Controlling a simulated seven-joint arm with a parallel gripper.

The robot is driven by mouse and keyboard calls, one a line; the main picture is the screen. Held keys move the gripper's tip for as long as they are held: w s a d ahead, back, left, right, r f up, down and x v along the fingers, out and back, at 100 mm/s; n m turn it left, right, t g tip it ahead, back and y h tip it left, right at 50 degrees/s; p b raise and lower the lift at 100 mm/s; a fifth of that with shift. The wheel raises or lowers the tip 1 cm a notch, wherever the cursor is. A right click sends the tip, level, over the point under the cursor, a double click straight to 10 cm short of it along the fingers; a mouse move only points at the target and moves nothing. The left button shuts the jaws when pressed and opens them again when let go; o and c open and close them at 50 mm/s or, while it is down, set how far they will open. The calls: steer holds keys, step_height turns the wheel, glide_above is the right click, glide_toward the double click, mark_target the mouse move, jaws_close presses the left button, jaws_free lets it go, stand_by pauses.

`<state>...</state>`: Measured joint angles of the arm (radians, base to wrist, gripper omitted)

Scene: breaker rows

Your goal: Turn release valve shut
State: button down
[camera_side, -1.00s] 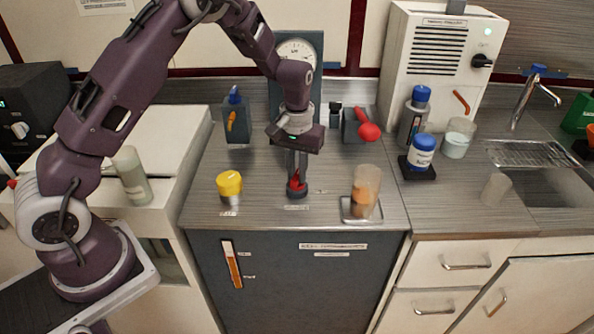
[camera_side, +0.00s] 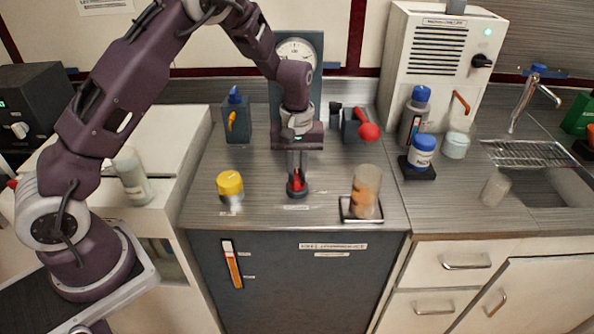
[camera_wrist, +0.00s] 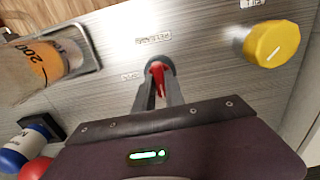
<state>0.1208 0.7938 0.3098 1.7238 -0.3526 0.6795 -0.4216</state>
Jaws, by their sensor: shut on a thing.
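The release valve, a small red handle (camera_side: 297,181) on a dark round base (camera_side: 297,192), stands on the grey bench top, and it also shows in the wrist view (camera_wrist: 157,76). My gripper (camera_side: 297,176) points straight down over it. In the wrist view my gripper's fingers (camera_wrist: 158,88) are shut on the red handle, one on each side. The fingers hide part of the handle. A small label lies on the bench by the valve, too small to read.
A yellow knob (camera_side: 230,185) is to the left and a beaker with orange contents (camera_side: 366,188) on a small tray to the right. Behind are a blue-topped unit with an orange lever (camera_side: 233,120), a red ball-ended lever (camera_side: 368,131) and a gauge panel (camera_side: 297,55).

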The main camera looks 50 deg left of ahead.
mark_target(297, 174)
steer(key=c, duration=1.4)
jaws_free()
step_height(297, 174, up, 7)
steer(key=shift+r, duration=0.1)
steer(key=s+d+r+m+t+h, duration=0.1)
steer(key=s+d+r+m+t, duration=0.25)
steer(key=s+r, duration=1.05)
steer(key=s+r+m+t+y, duration=0.1)
steer(key=s+m, duration=0.4)
steer(key=s, duration=1)
steer(key=shift+r+m+t, duration=0.35)
steer(key=shift+r+t, duration=0.1)
steer(key=shift+t, duration=0.1)
